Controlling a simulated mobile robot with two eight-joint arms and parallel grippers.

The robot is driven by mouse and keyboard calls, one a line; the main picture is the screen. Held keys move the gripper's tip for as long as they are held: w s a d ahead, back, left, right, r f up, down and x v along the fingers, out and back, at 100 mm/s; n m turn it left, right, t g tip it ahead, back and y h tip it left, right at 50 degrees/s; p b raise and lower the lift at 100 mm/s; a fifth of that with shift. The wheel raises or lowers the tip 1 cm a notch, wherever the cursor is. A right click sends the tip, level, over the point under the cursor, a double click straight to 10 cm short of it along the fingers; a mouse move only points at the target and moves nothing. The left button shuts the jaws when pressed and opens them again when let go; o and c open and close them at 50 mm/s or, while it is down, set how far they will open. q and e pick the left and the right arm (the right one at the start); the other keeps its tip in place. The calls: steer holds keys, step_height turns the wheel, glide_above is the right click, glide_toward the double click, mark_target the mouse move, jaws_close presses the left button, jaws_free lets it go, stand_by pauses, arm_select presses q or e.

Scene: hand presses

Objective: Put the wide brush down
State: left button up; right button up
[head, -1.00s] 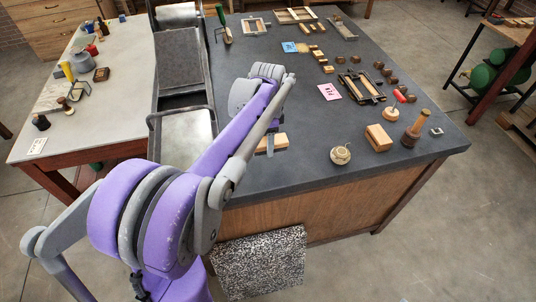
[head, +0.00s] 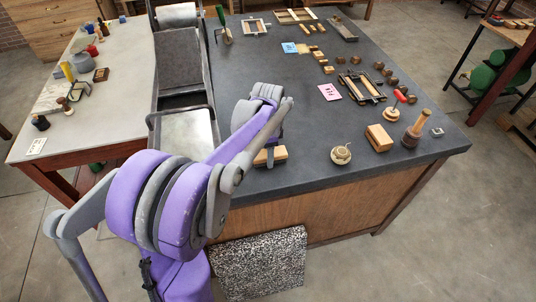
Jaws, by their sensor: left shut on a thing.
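The wide brush (head: 278,154) shows as a pale wooden block near the front left edge of the dark table (head: 315,110). My left gripper (head: 270,158) is over it, with a grey finger in front of the wood, and is shut on it. The arm hides part of the brush. I cannot tell whether the brush touches the table top. My right gripper is not in view.
To the right stand a round pale pot (head: 341,154), a wooden block (head: 379,137) and a wooden-handled tool (head: 416,130). A pink card (head: 329,92) lies further back. The table between the brush and the pot is clear. The press bed (head: 183,133) is at left.

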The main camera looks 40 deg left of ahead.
arm_select(q)
steer(key=shift+s+d+f, duration=0.1)
steer(key=shift+s+f, duration=0.1)
steer(key=shift+f, duration=0.25)
steer(key=o, duration=1.2)
steer(key=shift+r+p, duration=0.3)
steer(key=shift+r, duration=0.25)
step_height(320, 180, up, 12)
steer(key=s+d+f+n+t, duration=0.2)
steer(key=s+d+f+n, duration=0.2)
steer(key=s+d, duration=0.3)
steer(key=s+d+f+n+t, duration=0.3)
steer(key=s+d+f, duration=0.3)
steer(key=s+d, duration=0.2)
steer(key=shift+d+f+n+t+p, duration=0.3)
steer(key=shift+d+n, duration=0.1)
steer(key=shift+d, duration=0.3)
